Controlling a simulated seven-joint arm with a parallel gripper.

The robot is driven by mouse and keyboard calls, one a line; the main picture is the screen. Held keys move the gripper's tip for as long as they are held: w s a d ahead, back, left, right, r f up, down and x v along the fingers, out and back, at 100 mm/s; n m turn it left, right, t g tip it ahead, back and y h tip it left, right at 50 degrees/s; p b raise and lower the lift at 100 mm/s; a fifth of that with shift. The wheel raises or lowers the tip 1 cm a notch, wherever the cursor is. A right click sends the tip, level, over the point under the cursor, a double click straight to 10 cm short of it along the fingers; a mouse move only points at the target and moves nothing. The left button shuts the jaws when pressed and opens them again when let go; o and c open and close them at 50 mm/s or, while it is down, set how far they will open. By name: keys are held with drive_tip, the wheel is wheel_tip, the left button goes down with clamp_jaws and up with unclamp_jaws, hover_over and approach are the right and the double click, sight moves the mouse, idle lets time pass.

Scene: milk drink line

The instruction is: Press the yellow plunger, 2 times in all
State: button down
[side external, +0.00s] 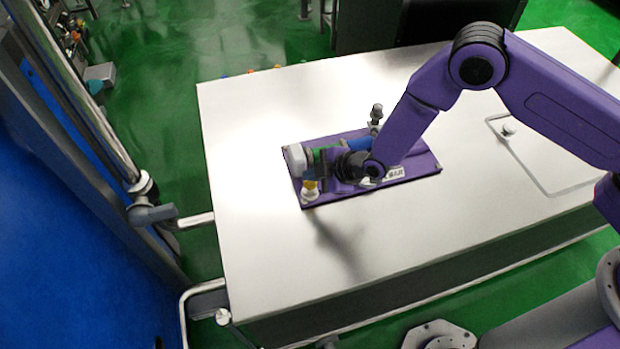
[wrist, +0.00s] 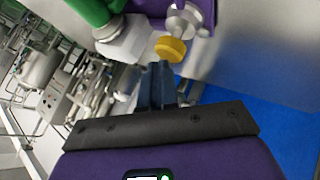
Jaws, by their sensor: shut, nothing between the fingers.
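The yellow plunger (side external: 310,186) is a small yellow cap on a pale metal fitting (side external: 310,197) at the near left corner of the purple plate (side external: 425,166). In the wrist view the round yellow cap (wrist: 170,48) shows just beyond my fingertips, with its fitting (wrist: 184,20) behind it. My gripper (side external: 322,172) is low over the plate's left side, close to the plunger; the fingers (wrist: 156,68) are shut and empty. Whether the fingertips touch the cap, I cannot tell.
A white-ended green cylinder (side external: 322,155) stands close to my fingers; its white end (wrist: 121,39) is left of the plunger in the wrist view. A blue cylinder (side external: 357,143) and a grey knob (side external: 376,112) are at the plate's back. The white table (side external: 260,240) is clear in front.

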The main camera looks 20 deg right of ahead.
sight(313, 183)
drive_tip(key=shift+f, duration=0.8)
idle(0.7)
drive_tip(key=shift+r, duration=1.5)
drive_tip(key=shift+r, duration=0.1)
drive_tip(key=shift+r, duration=2.4)
